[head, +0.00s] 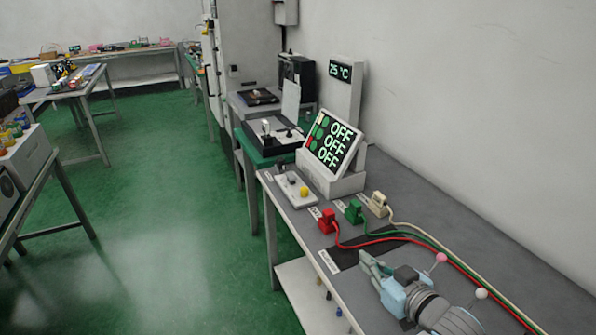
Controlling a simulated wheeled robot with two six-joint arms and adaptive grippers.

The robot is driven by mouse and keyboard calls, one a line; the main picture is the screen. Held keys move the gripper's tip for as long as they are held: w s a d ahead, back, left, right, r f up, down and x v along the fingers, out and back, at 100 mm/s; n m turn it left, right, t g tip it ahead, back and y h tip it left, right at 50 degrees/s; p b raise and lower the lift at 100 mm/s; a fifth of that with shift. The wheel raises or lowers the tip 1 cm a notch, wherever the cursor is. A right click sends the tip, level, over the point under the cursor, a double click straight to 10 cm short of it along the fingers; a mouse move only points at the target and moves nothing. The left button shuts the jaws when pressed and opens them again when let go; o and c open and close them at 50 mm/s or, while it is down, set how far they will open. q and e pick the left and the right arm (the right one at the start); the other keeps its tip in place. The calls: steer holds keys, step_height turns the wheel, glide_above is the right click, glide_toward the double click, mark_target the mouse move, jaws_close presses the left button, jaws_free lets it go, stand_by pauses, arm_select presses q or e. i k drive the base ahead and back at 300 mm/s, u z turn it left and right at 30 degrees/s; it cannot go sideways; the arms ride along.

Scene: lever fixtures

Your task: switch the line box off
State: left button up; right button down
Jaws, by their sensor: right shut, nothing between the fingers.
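My right gripper (368,262) reaches in from the lower right, over the grey bench. Its fingers are shut and empty, pointing toward the back left. Just beyond it, two thin levers show, one with a pink ball knob (441,258) and one with a white ball knob (481,293). Their base is hidden behind my gripper and wrist, so I cannot tell if this is the line box. A tilted display (333,143) further back reads OFF on three rows. My left gripper is not in view.
Red (327,221), green (354,211) and cream (378,203) plugs stand on the bench, their cables running to the lower right. A white switch panel (296,189) with a yellow button sits before the display. A wall bounds the right; green floor is open left.

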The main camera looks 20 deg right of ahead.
mark_target(289, 175)
steer(key=i, duration=1.35)
